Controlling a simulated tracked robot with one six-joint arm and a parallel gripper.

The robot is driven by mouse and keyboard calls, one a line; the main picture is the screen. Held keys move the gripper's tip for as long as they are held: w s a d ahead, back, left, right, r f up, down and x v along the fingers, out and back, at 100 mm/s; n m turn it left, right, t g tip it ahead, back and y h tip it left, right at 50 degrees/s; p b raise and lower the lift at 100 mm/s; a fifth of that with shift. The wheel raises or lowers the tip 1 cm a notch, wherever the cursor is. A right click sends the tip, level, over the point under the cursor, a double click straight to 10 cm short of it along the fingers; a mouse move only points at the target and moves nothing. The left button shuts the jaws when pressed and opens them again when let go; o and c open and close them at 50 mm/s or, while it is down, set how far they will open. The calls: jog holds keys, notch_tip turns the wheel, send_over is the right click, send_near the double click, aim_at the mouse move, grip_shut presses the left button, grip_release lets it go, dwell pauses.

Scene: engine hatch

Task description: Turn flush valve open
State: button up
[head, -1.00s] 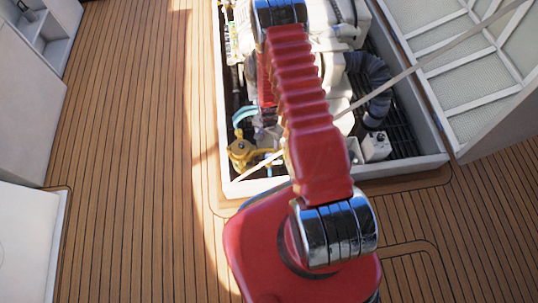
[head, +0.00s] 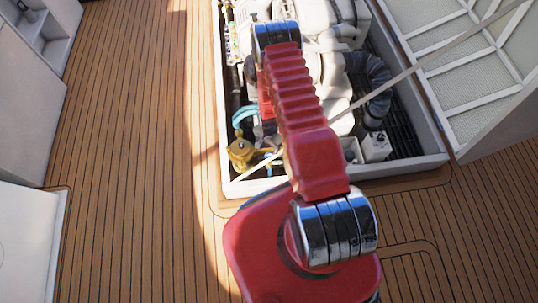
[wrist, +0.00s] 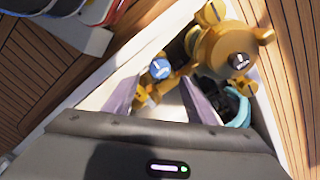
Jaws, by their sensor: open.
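In the wrist view a small round blue knob (wrist: 159,69) with a white mark sits on brass fittings; I take it for the flush valve's handle. My gripper (wrist: 158,84) is open, with a grey finger on either side of the view. The knob shows beyond the gap between the fingertips, and nothing is held. I cannot tell how far the knob is from the fingers. A larger brass body (wrist: 225,50) stands to the right of the knob, and it also shows in the head view (head: 241,155). My red arm hides the gripper and the knob in the head view.
The open hatch has a pale rim (head: 310,182) around a white engine (head: 340,65). A light blue hose (head: 241,116) runs beside the brass body. A dark corrugated hose (head: 374,90) and a raised hatch lid (head: 450,70) are at the right. Wooden deck lies left.

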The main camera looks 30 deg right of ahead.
aim_at(269, 156)
jog(key=shift+f, duration=3.35)
jog(key=c, duration=1)
